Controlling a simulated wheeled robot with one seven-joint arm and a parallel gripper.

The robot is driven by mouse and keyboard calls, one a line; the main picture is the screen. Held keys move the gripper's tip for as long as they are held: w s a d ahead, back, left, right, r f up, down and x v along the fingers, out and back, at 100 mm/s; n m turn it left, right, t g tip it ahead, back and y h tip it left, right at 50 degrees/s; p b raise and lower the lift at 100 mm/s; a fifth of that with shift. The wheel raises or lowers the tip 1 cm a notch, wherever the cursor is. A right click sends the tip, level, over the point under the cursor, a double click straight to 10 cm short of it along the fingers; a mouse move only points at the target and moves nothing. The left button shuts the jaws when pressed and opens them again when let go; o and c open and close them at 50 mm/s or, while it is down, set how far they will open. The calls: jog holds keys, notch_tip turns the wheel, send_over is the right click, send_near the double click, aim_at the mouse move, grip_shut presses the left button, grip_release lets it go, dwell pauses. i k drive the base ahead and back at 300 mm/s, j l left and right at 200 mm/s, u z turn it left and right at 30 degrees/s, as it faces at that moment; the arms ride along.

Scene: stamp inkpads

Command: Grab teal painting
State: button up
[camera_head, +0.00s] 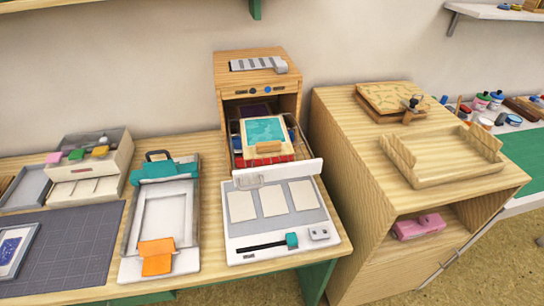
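The teal painting (264,131) is a teal panel with a pale wooden border. It lies in the pulled-out drawer (277,171) of a small wooden cabinet (257,83), near the middle of the view. A small wooden block (268,147) sits at the painting's front edge. Red and blue items show around and under it in the drawer. My gripper is not in view.
A white board with cards (282,227) lies in front of the drawer. A teal-clamped frame (163,216) and a grey mat (64,250) are to the left. A taller wooden cabinet (352,165) on the right bears an empty wooden tray (442,167).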

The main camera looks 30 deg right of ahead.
aim_at(266, 137)
jog(key=i+j+z, duration=0.1)
jog(key=j, duration=0.3)
jog(key=i+j+z, duration=0.1)
jog(key=i+j, duration=0.2)
jog(key=j, duration=0.15)
jog(key=i+j+z, duration=0.1)
jog(key=j, duration=0.3)
jog(key=i+j+z, duration=0.15)
jog(key=j, duration=0.35)
jog(key=i+j+z, duration=0.1)
jog(key=j, duration=0.35)
jog(key=i+j+z, duration=0.1)
jog(key=j, duration=0.35)
jog(key=i+j+z, duration=0.1)
jog(key=j, duration=0.4)
jog(key=i, duration=0.1)
